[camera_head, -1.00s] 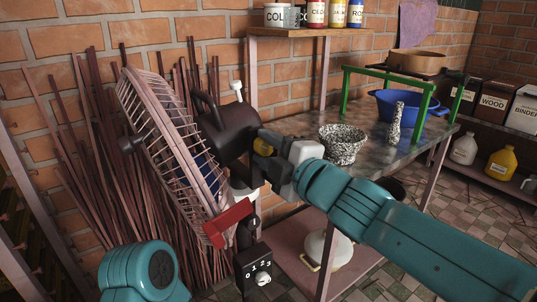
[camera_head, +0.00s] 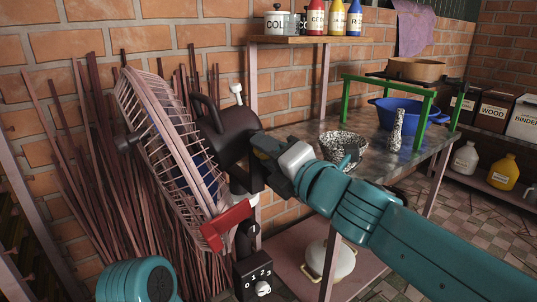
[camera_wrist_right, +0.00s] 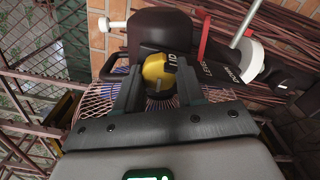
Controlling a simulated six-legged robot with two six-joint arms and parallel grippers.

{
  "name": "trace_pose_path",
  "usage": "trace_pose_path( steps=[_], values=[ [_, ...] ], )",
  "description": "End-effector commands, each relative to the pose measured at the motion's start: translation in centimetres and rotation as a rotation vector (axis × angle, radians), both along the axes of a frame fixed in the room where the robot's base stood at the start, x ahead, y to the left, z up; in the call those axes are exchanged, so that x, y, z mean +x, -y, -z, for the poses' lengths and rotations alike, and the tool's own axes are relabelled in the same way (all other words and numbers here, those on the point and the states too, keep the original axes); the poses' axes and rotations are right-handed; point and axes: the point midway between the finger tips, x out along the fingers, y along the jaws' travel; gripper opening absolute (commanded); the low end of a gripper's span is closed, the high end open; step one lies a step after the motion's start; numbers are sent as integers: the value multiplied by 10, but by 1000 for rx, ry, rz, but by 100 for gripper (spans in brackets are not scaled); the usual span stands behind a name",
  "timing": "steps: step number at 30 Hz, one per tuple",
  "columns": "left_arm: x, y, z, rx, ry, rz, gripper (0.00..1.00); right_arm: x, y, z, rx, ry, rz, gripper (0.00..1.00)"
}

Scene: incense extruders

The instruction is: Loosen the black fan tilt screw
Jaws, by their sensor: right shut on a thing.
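The fan stands at left centre in the head view, with a pink wire cage (camera_head: 160,140) tilted to the left and a dark motor housing (camera_head: 226,130). My right gripper (camera_head: 268,150) reaches in from the right to the tilt joint below and right of the housing. In the right wrist view its two dark fingers (camera_wrist_right: 158,80) are shut on a knob (camera_wrist_right: 156,68) with a yellow face and dark markings. The knob looks yellow, not plain black, from here. My left gripper is out of view; only a teal arm part shows at bottom left.
A red piece (camera_head: 227,226) sits low on the fan, above a black switch box (camera_head: 253,276) with numbers. A metal table (camera_head: 385,162) at right holds a speckled bowl (camera_head: 343,146) and a blue basin (camera_head: 402,113). Dark rods lean on the brick wall behind the fan.

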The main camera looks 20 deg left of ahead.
Motion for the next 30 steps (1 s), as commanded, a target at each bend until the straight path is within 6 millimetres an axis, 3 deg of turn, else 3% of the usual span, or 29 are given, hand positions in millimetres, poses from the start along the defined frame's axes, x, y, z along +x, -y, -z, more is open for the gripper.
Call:
trace_pose_path(
  steps=[16, 17, 18, 30],
  values=[
    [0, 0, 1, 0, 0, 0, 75, 0, 1, -1, -12, 17, 2, 8],
    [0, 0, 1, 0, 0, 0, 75, 0, 1, -1, -12, 18, 1, 48],
    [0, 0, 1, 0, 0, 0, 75, 0, 1, -1, -12, 18, 1, 61],
    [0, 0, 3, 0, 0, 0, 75, -4, 6, 0, -11, 17, 1, 64]
  ],
)
